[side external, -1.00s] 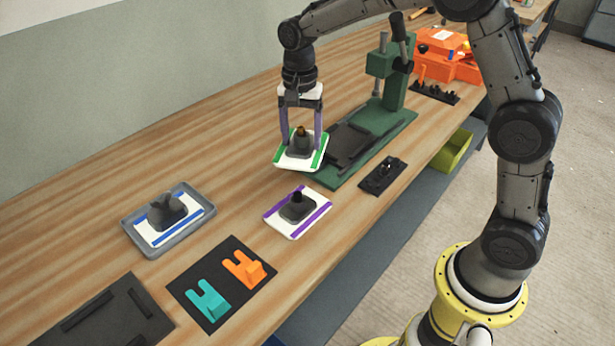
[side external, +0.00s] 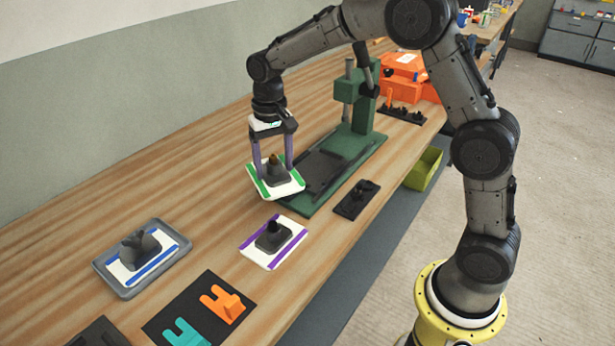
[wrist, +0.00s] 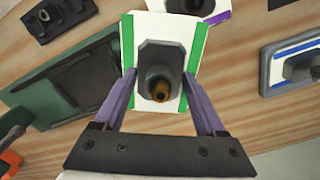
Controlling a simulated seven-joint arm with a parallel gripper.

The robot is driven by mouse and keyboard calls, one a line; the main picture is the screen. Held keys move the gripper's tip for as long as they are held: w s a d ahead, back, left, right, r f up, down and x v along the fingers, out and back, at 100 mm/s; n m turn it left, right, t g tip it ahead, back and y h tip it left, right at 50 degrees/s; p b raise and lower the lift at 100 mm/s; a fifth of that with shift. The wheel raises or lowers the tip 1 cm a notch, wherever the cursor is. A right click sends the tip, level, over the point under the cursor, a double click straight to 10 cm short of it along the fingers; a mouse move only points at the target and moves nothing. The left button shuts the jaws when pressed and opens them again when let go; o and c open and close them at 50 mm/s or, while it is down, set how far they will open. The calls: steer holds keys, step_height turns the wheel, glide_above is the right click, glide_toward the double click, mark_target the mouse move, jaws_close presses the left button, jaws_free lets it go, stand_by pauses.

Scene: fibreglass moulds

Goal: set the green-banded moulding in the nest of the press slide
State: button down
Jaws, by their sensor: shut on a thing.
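The green-banded moulding (side external: 275,188) is a white plate with green edge bands, a dark grey block and a brownish knob. My gripper (side external: 273,165) is shut on it; in the wrist view the purple fingers (wrist: 159,88) come down at its two green-banded sides. The moulding hangs just left of the green press (side external: 357,110), over its near left end, and looks a little tilted. The dark press slide (side external: 322,168) lies on the green base, with raised bars along it. It also shows in the wrist view (wrist: 78,82), left of the moulding and apart from it.
A purple-banded moulding (side external: 255,255) lies on the bench in front. A blue-banded one (side external: 150,262) sits in a grey tray (side external: 104,273) at left. A black fixture (side external: 357,199) stands right of the press. A black board (side external: 240,316) holds orange and teal pieces.

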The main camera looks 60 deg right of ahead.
steer(key=shift+s+d+r+m, duration=0.15)
steer(key=shift+s+m, duration=0.3)
steer(key=shift+m, duration=0.25)
steer(key=s+d+r+m, duration=0.5)
steer(key=s+d+m, duration=0.6)
steer(key=s+d, duration=0.1)
glide_above(316, 168)
steer(key=f, duration=0.8)
steer(key=shift+s+a+f, duration=0.2)
steer(key=shift+s, duration=0.15)
steer(key=shift+w+d+f, duration=0.15)
steer(key=shift+w+f, duration=0.3)
steer(key=shift+f, duration=1.6)
steer(key=shift+f, duration=0.3)
